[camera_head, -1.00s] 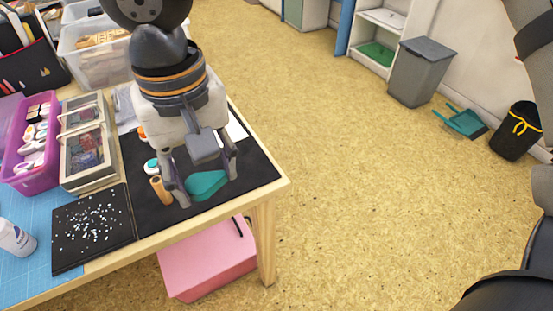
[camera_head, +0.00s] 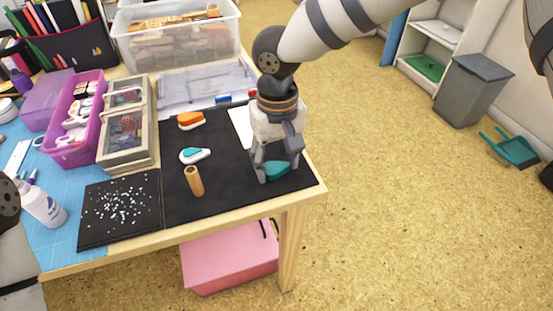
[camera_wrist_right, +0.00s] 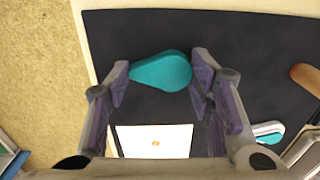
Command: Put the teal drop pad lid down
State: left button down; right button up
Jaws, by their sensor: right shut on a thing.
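The teal drop-shaped lid (camera_head: 278,169) is between the fingers of my right gripper (camera_head: 278,173), over the right front part of the black mat (camera_head: 226,190). In the right wrist view the lid (camera_wrist_right: 162,71) spans the fingertips (camera_wrist_right: 161,81), its pointed end at the left finger. It is low over the mat; I cannot tell whether it touches. The open teal drop pad (camera_head: 195,155), white-rimmed, lies on the mat to the left; it also shows in the right wrist view (camera_wrist_right: 268,131). My left gripper is not in view.
An orange pad (camera_head: 191,120) and a white card (camera_head: 241,124) lie farther back. A wooden box (camera_head: 126,135) and purple tray (camera_head: 76,125) are at left. The table's right edge is close to the gripper.

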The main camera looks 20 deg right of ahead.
aim_at(277, 167)
jog(key=shift+f, duration=0.15)
jog(key=o, duration=0.8)
notch_tip(277, 167, up, 12)
jog(key=shift+r+p, duration=0.25)
jog(key=shift+p, duration=0.05)
jog(key=shift+s, duration=0.1)
